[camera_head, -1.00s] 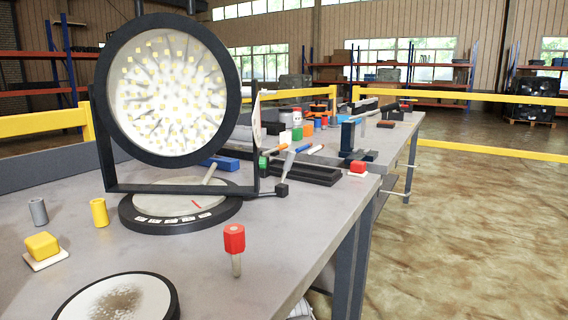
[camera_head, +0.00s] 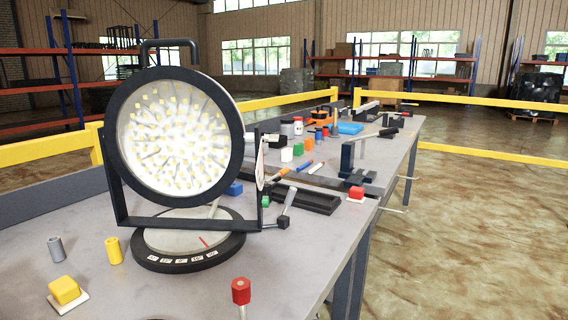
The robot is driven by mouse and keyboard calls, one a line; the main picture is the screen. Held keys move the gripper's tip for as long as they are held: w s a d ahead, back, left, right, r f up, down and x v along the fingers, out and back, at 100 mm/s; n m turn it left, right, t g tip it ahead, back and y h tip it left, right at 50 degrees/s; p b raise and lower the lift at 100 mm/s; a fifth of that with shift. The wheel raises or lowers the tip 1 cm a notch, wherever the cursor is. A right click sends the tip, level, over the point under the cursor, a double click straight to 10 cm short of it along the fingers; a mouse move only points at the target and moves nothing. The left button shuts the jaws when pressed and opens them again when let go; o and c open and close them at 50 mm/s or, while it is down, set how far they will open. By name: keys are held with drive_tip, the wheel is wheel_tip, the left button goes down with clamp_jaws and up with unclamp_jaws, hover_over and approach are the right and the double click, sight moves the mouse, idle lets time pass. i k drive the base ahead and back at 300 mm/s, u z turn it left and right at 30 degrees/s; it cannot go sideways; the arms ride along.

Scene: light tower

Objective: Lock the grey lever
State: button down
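The round work light (camera_head: 178,137) stands on the table, its face of many small yellow LEDs toward me, in a black U-shaped bracket (camera_head: 118,195). Its round base (camera_head: 187,244) has a pale top, a red mark and several white labels at the front. A grey lever (camera_head: 288,200) rises tilted from a black block (camera_head: 283,222) at the bracket's lower right. A second pale grey rod (camera_head: 214,207) stands tilted behind the bracket's bottom bar, partly hidden by the light. I cannot tell whether either is locked. My gripper is not in view.
A red-topped knob (camera_head: 241,291) stands near the front. A yellow button (camera_head: 65,290), a yellow cylinder (camera_head: 114,250) and a grey cylinder (camera_head: 56,249) are at left. A black tray (camera_head: 305,199), clamp and several small things lie behind. Floor is open at right.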

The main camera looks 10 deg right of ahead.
sight(292, 190)
drive_tip(key=u, duration=0.8)
drive_tip(key=k, duration=1.2)
drive_tip(key=z, duration=0.5)
